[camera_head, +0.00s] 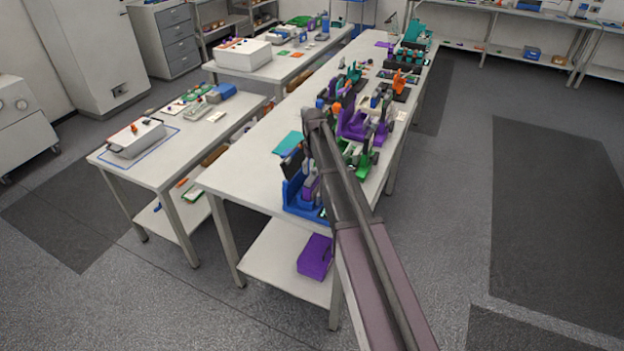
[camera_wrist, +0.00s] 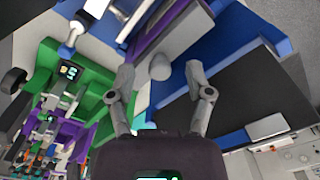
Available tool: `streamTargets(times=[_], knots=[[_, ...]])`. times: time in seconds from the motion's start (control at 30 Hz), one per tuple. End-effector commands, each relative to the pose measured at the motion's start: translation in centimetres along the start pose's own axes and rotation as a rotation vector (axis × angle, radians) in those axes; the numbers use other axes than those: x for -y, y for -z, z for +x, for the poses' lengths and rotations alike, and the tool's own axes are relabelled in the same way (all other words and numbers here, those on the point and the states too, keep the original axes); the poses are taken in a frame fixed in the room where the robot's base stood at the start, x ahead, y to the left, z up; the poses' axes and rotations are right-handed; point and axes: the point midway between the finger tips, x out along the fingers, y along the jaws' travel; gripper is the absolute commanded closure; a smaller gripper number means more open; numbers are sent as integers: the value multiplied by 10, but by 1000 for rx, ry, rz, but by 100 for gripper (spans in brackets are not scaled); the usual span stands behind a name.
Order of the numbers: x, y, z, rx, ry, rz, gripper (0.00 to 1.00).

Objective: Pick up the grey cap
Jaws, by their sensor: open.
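The grey cap (camera_wrist: 160,66) shows in the wrist view as a small, light grey, rounded cylinder beside a purple and grey block and a blue part. My gripper (camera_wrist: 160,73) is open, with one finger on each side of the cap in the picture. Gaps show between the cap and both fingers, and I cannot tell how far beyond the fingertips it lies. In the head view my arm covers the gripper, and I cannot make out the cap there.
A blue fixture (camera_head: 293,195) stands at the near end of the long table (camera_head: 240,170). Green and purple machine parts (camera_head: 352,125) crowd the table behind it. A green frame (camera_wrist: 92,98) and a black panel (camera_wrist: 245,85) flank my fingers. A purple box (camera_head: 315,257) sits on the lower shelf.

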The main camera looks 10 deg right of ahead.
Motion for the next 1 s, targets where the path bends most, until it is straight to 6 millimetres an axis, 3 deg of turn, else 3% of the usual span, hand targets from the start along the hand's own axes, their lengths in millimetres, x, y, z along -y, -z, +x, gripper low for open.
streamTargets(times=[0.13, 0.77, 0.87, 1.0], knots=[[0, 0, 8, 0, 0, 0, 34], [0, 0, 8, 0, 0, 0, 34], [0, 0, 8, 0, 0, 0, 57], [0, 0, 8, 0, 0, 0, 99]])
